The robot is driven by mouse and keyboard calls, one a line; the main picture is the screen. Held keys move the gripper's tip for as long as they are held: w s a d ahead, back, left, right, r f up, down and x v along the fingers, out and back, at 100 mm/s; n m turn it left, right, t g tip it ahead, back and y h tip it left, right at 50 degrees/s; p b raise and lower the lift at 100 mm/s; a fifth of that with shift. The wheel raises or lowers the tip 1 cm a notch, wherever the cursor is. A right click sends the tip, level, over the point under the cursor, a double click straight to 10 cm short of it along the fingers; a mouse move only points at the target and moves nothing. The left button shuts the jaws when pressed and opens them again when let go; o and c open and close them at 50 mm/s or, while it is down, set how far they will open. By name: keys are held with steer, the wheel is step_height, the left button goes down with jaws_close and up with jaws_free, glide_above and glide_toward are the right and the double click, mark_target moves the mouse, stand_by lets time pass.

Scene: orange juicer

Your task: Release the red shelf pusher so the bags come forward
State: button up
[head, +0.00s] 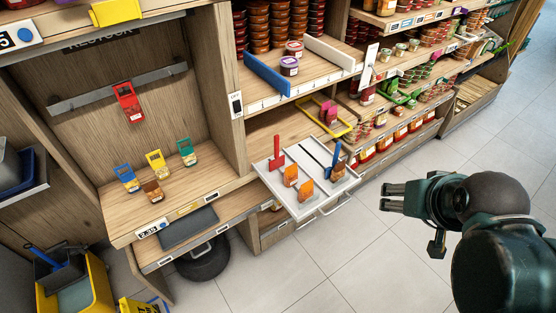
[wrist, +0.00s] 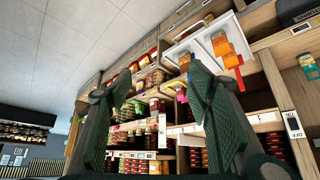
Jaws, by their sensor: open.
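The red pusher (head: 277,153) stands upright at the back left of a pulled-out white tray (head: 322,211). In the wrist view the red pusher (wrist: 239,78) shows beyond an orange-topped bag (wrist: 222,44). Two orange bags (head: 306,189) (head: 291,175) stand in the tray, in front of the red pusher. A blue pusher (head: 335,157) stands at the tray's right side, with a small item beside it. My gripper (head: 388,197) is open and empty, to the right of the tray and apart from it. Its two fingers (wrist: 160,74) frame the shelves in the wrist view.
A shelf with a blue divider (head: 267,75) and jars is above the tray. A yellow-rimmed tray (head: 347,129) sits behind it. A left bay holds several small bags (head: 157,163) and a hanging red bag (head: 128,102). The tiled floor (head: 340,265) is clear near my arm.

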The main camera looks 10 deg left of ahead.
steer(key=c, duration=0.7)
steer(key=n+g+y+p, duration=0.3)
steer(key=n, duration=0.4)
glide_above(278, 136)
steer(key=s+d, duration=0.5)
steer(key=d, duration=0.7)
step_height(278, 136, down, 6)
steer(key=shift+n+g, duration=0.4)
steer(key=shift+n, duration=0.5)
steer(key=w+a+f, duration=0.1)
steer(key=a+f, duration=0.2)
steer(key=w+a+f, duration=0.2)
steer(key=a+f, duration=0.1)
steer(key=a, duration=0.1)
steer(key=w+a+f, duration=0.1)
steer(key=a+f, duration=0.3)
steer(key=shift+w+a+f+p, duration=0.1)
steer(key=shift+w+a+p, duration=0.1)
steer(key=shift+w+p, duration=0.2)
steer(key=shift+w+a+f, duration=0.1)
steer(key=shift+a+f, duration=0.25)
steer(key=shift+f, duration=0.05)
